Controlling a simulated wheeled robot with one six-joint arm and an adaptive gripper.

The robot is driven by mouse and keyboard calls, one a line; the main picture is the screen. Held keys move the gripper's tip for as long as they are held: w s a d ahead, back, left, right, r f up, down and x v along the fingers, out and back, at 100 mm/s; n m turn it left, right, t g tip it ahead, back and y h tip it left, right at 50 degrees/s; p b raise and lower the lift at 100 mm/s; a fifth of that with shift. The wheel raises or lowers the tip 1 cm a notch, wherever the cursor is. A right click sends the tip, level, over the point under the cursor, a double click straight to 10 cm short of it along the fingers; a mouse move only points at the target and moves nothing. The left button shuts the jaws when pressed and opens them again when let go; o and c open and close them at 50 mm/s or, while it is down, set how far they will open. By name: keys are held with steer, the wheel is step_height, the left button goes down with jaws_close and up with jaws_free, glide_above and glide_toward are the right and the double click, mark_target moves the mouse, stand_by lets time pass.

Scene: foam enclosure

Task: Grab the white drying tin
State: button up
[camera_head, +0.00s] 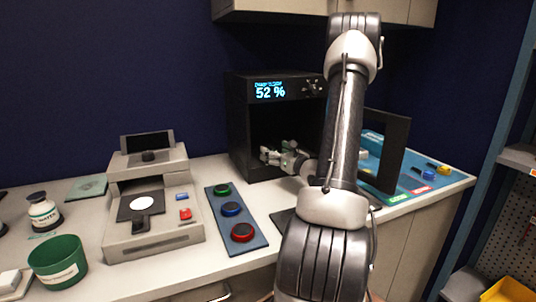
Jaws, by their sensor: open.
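My gripper (270,155) is at the open front of a black drying oven (239,130), with its fingers inside the dark chamber. The jaws are open. The oven display reads 52 %, and its door (397,150) stands open to the right. I cannot make out a white drying tin; the dark chamber and my own arm hide part of the area.
A grey balance-like device (150,240) stands at left. A blue strip (235,218) bears green, blue and red round items. A green cup (58,262) and a white jar (43,213) stand far left. A blue mat (420,170) lies right.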

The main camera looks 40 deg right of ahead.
mark_target(272, 148)
steer(key=w, duration=0.4)
steer(key=shift+d+r, duration=0.1)
steer(key=shift+d, duration=0.1)
steer(key=c, duration=1.1)
steer(key=shift+c, duration=0.2)
